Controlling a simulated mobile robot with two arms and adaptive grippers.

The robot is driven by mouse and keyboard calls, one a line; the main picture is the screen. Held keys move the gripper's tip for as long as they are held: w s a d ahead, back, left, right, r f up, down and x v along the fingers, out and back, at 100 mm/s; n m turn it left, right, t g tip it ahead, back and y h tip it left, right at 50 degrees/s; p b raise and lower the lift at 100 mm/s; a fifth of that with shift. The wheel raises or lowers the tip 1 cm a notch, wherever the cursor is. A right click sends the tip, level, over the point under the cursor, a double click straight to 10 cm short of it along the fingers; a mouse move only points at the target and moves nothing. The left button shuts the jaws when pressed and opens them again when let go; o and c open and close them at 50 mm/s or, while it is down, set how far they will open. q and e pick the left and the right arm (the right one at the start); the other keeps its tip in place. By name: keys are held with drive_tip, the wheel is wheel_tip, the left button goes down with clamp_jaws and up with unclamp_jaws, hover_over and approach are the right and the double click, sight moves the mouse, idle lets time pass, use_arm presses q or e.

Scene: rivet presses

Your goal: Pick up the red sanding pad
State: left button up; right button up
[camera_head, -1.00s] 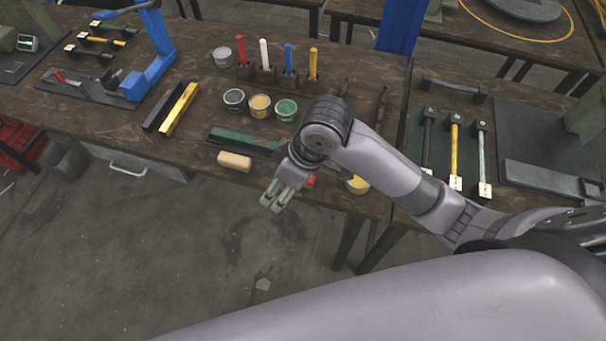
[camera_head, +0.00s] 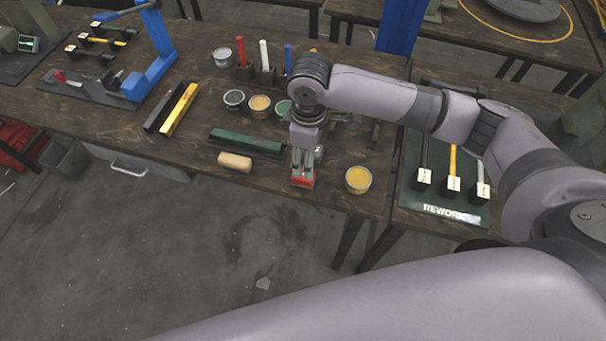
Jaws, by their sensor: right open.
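The red sanding pad (camera_head: 301,182) lies near the front edge of the wooden bench, between a tan block and a yellow tin. My right gripper (camera_head: 303,172) points down right at the pad, with its grey fingers open. The fingers hide part of the pad, and I cannot tell whether they touch it. My left gripper is not in view.
Several tins and upright coloured sticks stand behind. A green REWORK mat (camera_head: 408,191) with hammers lies farther right.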

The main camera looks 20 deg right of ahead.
wheel_tip(320, 180, down, 4)
drive_tip(key=shift+f, duration=0.1)
drive_tip(key=shift+w+f+p, duration=0.1)
drive_tip(key=shift+f+p, duration=0.6)
drive_tip(key=shift+f, duration=1.85)
drive_tip(key=c, duration=1.3)
drive_tip(key=shift+r, duration=0.1)
wheel_tip(320, 180, up, 20)
drive_tip(key=shift+b, duration=0.7)
